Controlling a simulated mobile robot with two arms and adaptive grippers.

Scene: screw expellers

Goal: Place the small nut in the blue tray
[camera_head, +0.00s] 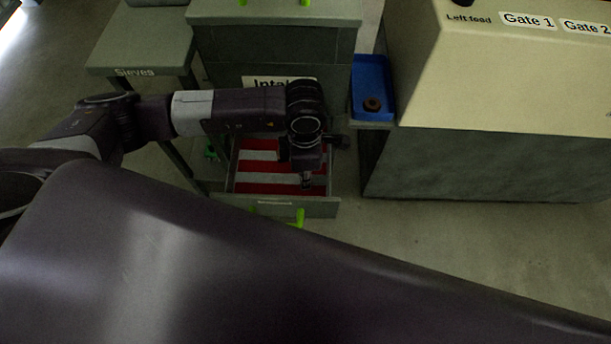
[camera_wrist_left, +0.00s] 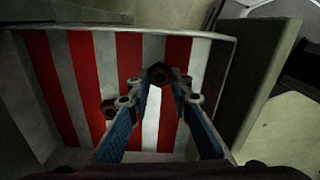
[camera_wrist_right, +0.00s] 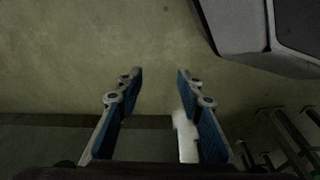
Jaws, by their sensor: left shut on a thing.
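The blue tray (camera_head: 366,75) stands beside the cream machine in the head view, with a brown ring-like nut (camera_head: 372,104) in it. My left gripper (camera_head: 307,181) points down into an open drawer with a red and white striped bottom. In the left wrist view my left gripper (camera_wrist_left: 159,84) is shut on a dark brown nut (camera_wrist_left: 158,74) at its fingertips. Another brown nut (camera_wrist_left: 108,109) lies on the stripes, partly behind the left finger. My right gripper (camera_wrist_right: 159,76) is open and empty above the floor in the right wrist view.
The open drawer (camera_head: 321,207) has raised walls and green handles, below the cabinet labelled Intake (camera_head: 273,41). The Sieves table (camera_head: 140,45) stands to the left. The cream machine (camera_head: 500,80) stands right of the tray. Floor at the lower right is clear.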

